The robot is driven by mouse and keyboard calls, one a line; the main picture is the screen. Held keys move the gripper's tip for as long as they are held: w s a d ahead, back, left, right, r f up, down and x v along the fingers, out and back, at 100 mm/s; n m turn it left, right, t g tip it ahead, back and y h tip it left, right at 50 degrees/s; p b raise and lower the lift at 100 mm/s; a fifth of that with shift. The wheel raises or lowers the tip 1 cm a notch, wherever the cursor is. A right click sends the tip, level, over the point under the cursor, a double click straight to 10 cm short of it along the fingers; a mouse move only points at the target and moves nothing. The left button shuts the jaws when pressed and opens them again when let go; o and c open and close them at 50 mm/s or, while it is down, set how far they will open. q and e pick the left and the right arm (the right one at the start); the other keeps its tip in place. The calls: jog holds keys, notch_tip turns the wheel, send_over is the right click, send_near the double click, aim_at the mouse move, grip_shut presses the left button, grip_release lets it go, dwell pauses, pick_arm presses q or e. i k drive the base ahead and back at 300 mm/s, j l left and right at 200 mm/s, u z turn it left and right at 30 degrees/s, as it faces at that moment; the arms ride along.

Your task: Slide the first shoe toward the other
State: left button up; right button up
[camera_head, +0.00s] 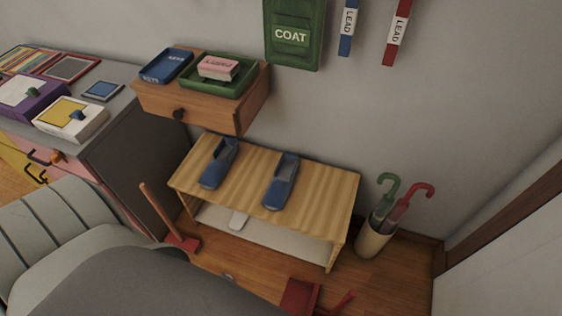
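Two blue slip-on shoes rest on a striped wooden bench (321,187). The left shoe (213,174) lies near the bench's left end, angled with its toe toward me. The right shoe (280,190) lies near the middle of the bench. A clear strip of bench top separates the two shoes. Both look upright. Neither gripper shows in the head view, so nothing is seen touching the shoes.
A wall drawer unit (222,109) holding a blue tray (166,65) and a green tray (213,88) juts out behind the left shoe. An umbrella stand (373,240) is right of the bench. A grey-topped cabinet (120,118) stands left. The bench's right end is bare.

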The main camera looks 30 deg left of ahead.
aim_at(224, 153)
jog(key=u, duration=1.05)
jog(key=j+z, duration=0.15)
jog(key=k+j, duration=0.05)
jog(key=j, duration=0.05)
